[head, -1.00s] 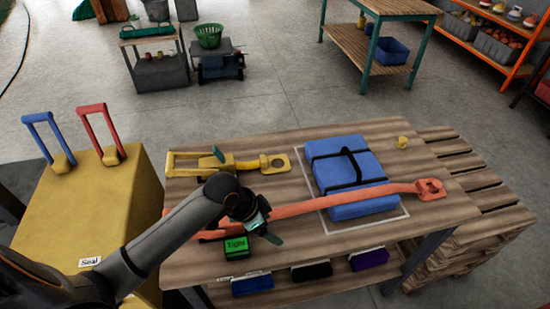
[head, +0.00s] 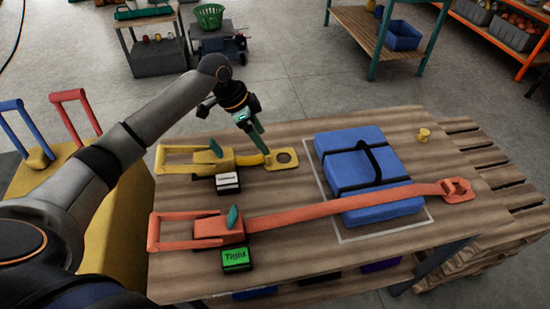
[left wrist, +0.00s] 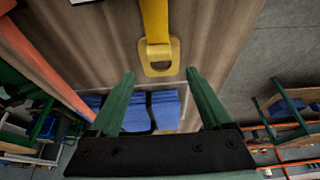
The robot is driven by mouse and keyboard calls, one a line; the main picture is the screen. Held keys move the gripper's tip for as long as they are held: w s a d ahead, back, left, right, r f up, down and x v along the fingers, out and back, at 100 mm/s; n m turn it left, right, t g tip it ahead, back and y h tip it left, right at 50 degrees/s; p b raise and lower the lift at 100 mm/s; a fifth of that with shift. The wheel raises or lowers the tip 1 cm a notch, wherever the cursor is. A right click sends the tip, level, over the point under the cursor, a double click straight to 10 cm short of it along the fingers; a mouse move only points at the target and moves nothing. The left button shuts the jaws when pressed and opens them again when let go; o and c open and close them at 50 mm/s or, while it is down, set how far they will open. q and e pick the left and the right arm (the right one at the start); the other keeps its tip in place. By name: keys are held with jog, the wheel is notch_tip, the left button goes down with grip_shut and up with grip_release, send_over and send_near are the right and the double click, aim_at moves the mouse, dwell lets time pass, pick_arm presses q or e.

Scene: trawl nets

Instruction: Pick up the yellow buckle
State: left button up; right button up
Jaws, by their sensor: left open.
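The yellow buckle (head: 208,162) lies on the left back part of the wooden table, with a frame handle, a green lever and a short strap. The strap ends in a flat plate with a hole (head: 269,161), at its right end. My left gripper (head: 260,150) is above the strap near this plate, open and empty, fingers pointing down. In the left wrist view the yellow plate (left wrist: 158,46) shows just beyond and between the green fingertips (left wrist: 160,75), apart from them. My right gripper is not in view.
An orange buckle (head: 218,230) with a long strap crosses the table in front, over a blue bundle (head: 365,175). A green "Tight" sign (head: 236,260) and a small white sign (head: 228,182) stand by the buckles.

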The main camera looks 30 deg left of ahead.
pick_arm(q)
jog(key=shift+x, duration=3.55)
jog(key=shift+s+a, duration=0.1)
jog(key=shift+a, duration=0.05)
grip_shut()
